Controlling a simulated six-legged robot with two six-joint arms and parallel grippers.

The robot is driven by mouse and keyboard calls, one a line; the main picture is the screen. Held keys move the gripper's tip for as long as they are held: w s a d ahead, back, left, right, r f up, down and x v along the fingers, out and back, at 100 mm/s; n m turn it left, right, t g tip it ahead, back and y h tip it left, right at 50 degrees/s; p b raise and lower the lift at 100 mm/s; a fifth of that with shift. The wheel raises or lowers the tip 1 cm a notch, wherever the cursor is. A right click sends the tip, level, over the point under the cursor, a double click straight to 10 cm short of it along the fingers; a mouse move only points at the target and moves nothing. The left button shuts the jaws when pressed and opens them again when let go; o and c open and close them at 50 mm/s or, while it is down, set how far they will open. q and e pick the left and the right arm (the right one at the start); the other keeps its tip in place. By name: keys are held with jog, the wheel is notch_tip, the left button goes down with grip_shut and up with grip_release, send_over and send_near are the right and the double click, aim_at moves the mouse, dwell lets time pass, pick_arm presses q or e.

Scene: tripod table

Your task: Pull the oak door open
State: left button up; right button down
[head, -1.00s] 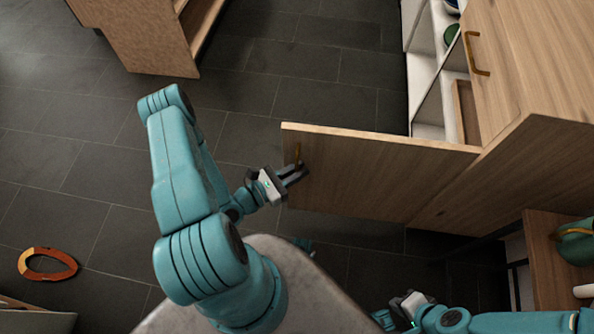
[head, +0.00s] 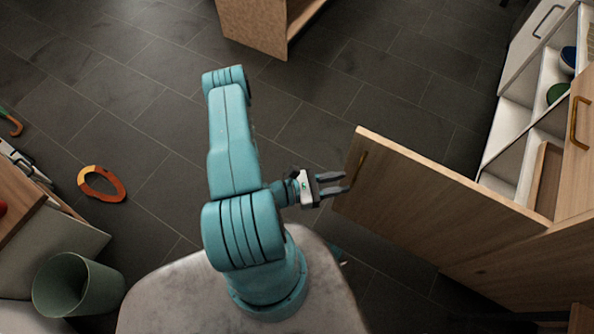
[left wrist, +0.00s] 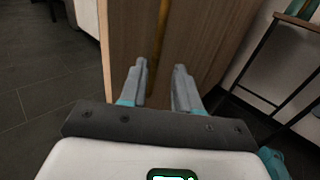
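The oak door (head: 430,205) stands swung wide open from the cabinet on the right, its free edge toward the middle of the head view. Its slim brass handle (head: 358,170) is near that free edge. My left gripper (head: 344,184) is open and empty just left of the handle, fingers pointing at the door. In the left wrist view, the open fingers (left wrist: 160,72) point at the door face (left wrist: 205,35), and the handle (left wrist: 161,35) runs upright ahead, lined up between them. The right gripper is out of view.
The cabinet interior (head: 512,145) shows white shelves with bowls (head: 558,93). Another door with a brass handle (head: 579,122) is at the right. An orange ring-shaped object (head: 101,184) lies on the dark tiled floor; a green bin (head: 78,287) stands lower left. Floor beyond the door is clear.

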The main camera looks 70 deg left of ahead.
pick_arm(q)
jog(key=v, duration=1.1)
jog(key=shift+s+p, duration=0.35)
jog(key=shift+a, duration=0.1)
